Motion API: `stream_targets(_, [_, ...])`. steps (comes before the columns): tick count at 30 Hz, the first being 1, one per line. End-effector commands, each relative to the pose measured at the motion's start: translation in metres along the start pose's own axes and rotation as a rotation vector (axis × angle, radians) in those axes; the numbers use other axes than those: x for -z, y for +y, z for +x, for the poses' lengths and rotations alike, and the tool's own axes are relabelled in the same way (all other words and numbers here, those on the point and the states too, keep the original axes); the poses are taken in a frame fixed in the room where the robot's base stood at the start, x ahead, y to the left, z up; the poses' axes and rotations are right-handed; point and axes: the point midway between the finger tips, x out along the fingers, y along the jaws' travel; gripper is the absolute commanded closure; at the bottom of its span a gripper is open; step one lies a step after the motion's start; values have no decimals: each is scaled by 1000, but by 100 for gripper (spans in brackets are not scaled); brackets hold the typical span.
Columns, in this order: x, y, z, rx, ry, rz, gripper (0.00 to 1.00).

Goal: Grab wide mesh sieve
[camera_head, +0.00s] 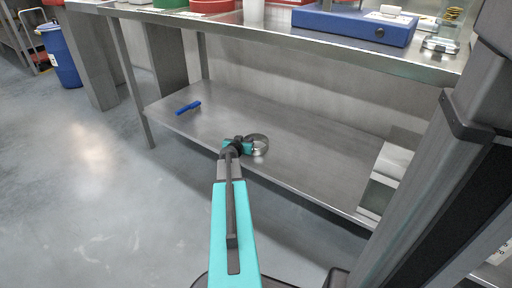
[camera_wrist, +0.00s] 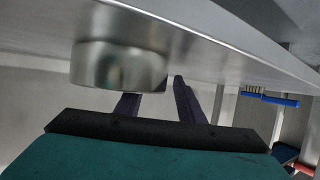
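The wide mesh sieve (camera_head: 259,143) is a round, shiny metal ring near the front edge of the lower steel shelf (camera_head: 290,150). My gripper (camera_head: 238,146) is right beside it, at its left side. In the wrist view the sieve (camera_wrist: 118,62) is a short metal cylinder against the shelf surface. My gripper's two dark fingers (camera_wrist: 158,95) are apart, with a visible gap between them. The sieve's wall overlaps the left fingertip and hides it. The right fingertip is just beside the sieve's edge. Whether either finger touches the sieve cannot be told.
A blue-handled brush (camera_head: 188,107) lies further left on the lower shelf. The worktop above carries a blue case (camera_head: 355,25) and red and green containers. A pale object (camera_head: 393,160) is at the shelf's right.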

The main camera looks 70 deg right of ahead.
Motion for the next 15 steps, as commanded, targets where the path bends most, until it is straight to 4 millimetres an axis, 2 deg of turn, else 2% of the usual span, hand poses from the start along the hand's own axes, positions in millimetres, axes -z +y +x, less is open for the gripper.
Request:
stream_targets(6, [0,0,0,0,0,0,65])
stream_targets(8, [0,0,0,0,0,0,73])
stream_targets(12, [0,0,0,0,0,0,97])
stream_targets(15, [0,0,0,0,0,0,100])
